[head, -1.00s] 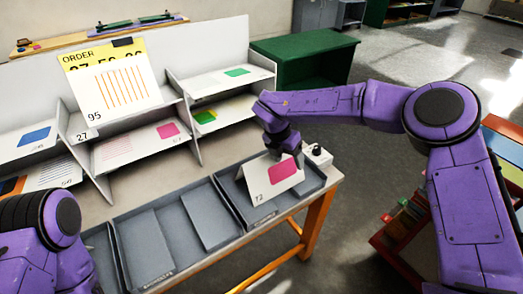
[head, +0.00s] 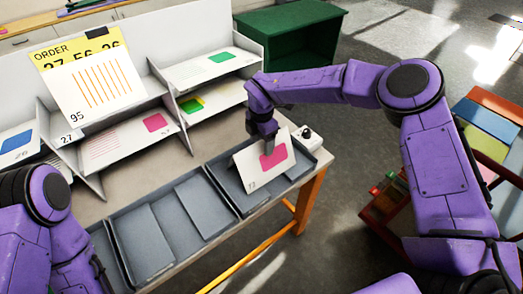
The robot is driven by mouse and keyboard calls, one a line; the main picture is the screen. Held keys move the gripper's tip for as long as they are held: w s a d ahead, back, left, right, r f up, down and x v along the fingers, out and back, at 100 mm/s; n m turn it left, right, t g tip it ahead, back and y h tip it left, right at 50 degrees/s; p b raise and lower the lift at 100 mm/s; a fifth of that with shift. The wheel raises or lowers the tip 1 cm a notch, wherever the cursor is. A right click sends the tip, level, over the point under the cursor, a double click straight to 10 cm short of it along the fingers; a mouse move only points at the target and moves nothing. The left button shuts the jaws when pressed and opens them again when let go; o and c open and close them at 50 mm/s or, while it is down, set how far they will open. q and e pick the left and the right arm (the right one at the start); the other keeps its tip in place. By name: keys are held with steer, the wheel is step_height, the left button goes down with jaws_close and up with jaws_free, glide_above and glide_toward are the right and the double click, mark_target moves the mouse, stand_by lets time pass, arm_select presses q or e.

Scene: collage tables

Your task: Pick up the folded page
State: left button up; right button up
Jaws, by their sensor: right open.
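The folded page (head: 249,165) is a white card standing like a tent, with a pink shape and a small number on its front face. It stands in the right-hand compartment of the grey tray (head: 228,195) on the table. My right gripper (head: 262,142) points down at the page's top fold, from just behind it. Its jaws are open, and their lower ends are partly hidden by the page. I cannot tell whether they touch it. My left arm (head: 50,205) shows at the lower left, but its gripper is out of view.
Sloped white shelves (head: 205,70) with printed pages stand behind the tray. A striped page (head: 95,85) leans before a yellow order sheet (head: 55,55). A small white box (head: 307,139) sits at the table's right corner. A green cabinet (head: 290,40) stands behind, and a coloured rack (head: 490,125) at right.

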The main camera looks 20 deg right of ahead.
steer(key=shift+s+r, duration=0.1)
steer(key=shift+s, duration=0.05)
jaws_close()
